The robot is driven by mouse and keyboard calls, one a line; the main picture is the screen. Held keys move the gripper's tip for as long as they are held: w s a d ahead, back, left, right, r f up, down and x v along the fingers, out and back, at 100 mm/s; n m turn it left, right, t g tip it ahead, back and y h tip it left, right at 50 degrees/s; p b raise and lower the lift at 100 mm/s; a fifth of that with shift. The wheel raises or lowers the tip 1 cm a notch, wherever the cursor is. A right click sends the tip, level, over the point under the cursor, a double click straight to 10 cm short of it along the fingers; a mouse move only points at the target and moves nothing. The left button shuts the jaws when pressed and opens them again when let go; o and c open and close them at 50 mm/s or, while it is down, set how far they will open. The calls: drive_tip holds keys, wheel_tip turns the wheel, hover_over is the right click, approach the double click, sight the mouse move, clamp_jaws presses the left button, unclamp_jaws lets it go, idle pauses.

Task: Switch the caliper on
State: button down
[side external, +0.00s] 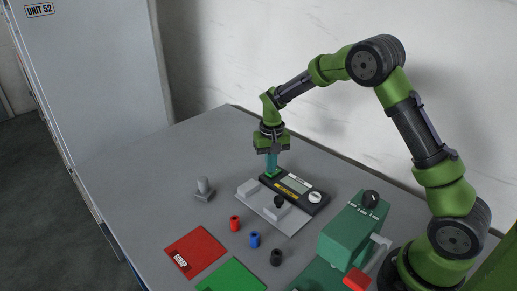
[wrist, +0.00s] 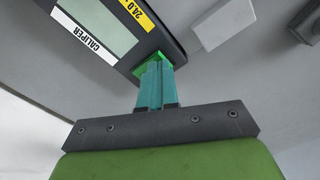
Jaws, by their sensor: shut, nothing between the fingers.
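The caliper unit (side external: 309,206) is a dark box on the grey table with a pale display, a yellow label and a round white knob. In the wrist view its display (wrist: 100,27) looks blank, beside a white "CALIPER" label and a yellow "24.0" label. A bright green button (wrist: 141,70) sits at the unit's near corner. My gripper (side external: 271,171) points down with its teal fingers shut and empty. In the wrist view the fingertips (wrist: 157,66) are at the green button and partly cover it. I cannot tell whether the button is pressed in.
A light plate with pale blocks (side external: 248,188) and a dark knob lies in front of the unit. Red (side external: 235,224), blue (side external: 255,240) and black (side external: 276,257) cylinders stand nearby. A red scrap mat (side external: 195,250), green mat (side external: 232,277) and green dispenser (side external: 350,235) occupy the front.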

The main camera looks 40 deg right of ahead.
drive_tip(key=shift+f, duration=0.45)
drive_tip(key=shift+r, duration=3.6)
drive_tip(key=shift+f, duration=0.1)
drive_tip(key=s+a+r+t, duration=0.2)
drive_tip(key=s+r, duration=0.2)
drive_tip(key=s, duration=0.4)
drive_tip(key=s+a+r+n+t+y, duration=0.1)
drive_tip(key=s+a+r+t, duration=0.1)
drive_tip(key=s+r, duration=0.3)
drive_tip(key=s+a+r+n+t+y, duration=0.1)
drive_tip(key=s+a+r+t, duration=0.2)
drive_tip(key=s, duration=0.7)
wheel_tip(320, 180, up, 2)
drive_tip(key=shift+s+a+r, duration=0.25)
drive_tip(key=shift+s, duration=0.15)
